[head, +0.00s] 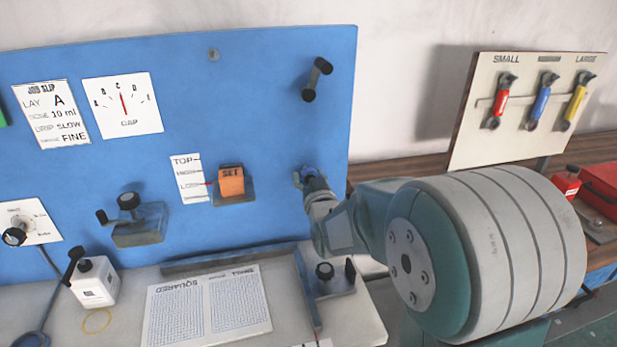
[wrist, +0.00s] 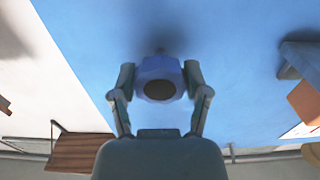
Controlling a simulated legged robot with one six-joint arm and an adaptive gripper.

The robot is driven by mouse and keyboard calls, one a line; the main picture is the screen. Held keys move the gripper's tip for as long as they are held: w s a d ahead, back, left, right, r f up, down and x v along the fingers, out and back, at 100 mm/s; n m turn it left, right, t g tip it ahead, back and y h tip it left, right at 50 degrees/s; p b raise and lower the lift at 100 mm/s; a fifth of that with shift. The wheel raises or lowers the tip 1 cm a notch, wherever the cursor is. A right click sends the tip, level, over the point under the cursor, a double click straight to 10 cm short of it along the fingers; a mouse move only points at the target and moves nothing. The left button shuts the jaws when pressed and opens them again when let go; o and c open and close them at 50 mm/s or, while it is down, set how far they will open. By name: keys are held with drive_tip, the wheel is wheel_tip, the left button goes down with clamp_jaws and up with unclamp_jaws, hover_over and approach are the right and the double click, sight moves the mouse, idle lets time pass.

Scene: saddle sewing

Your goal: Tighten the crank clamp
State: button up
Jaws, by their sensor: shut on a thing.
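My gripper (head: 309,178) is at the right part of the blue board, low down near its edge. In the wrist view my gripper (wrist: 160,72) has its two fingers closed on either side of a blue, faceted knob-like piece (wrist: 155,68) with a dark round end. A crank with a black handle (head: 318,78) sticks out of the board above my gripper, apart from it. Another black crank (head: 129,201) sits on a grey block at the lower left. A small clamp-like fitting with black knobs (head: 325,271) stands on the bench below my gripper. I cannot tell which is the crank clamp.
The blue board (head: 250,100) carries a job slip (head: 52,113), a gauge (head: 122,105) and an orange SET block (head: 231,182). A white bottle (head: 95,283) and printed sheet (head: 206,307) are on the bench. A tool panel (head: 525,110) and red box (head: 603,188) are at right.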

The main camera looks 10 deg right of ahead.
drive_tip(key=shift+m, duration=0.3)
drive_tip(key=m, duration=0.4)
drive_tip(key=shift+m, duration=0.3)
drive_tip(key=m, duration=1)
drive_tip(key=shift+m, duration=0.4)
drive_tip(key=shift+f+m, duration=0.15)
drive_tip(key=shift+m, duration=2.15)
drive_tip(key=shift+f, duration=0.1)
drive_tip(key=o, duration=1.2)
drive_tip(key=shift+d, duration=0.1)
drive_tip(key=shift+c, duration=0.2)
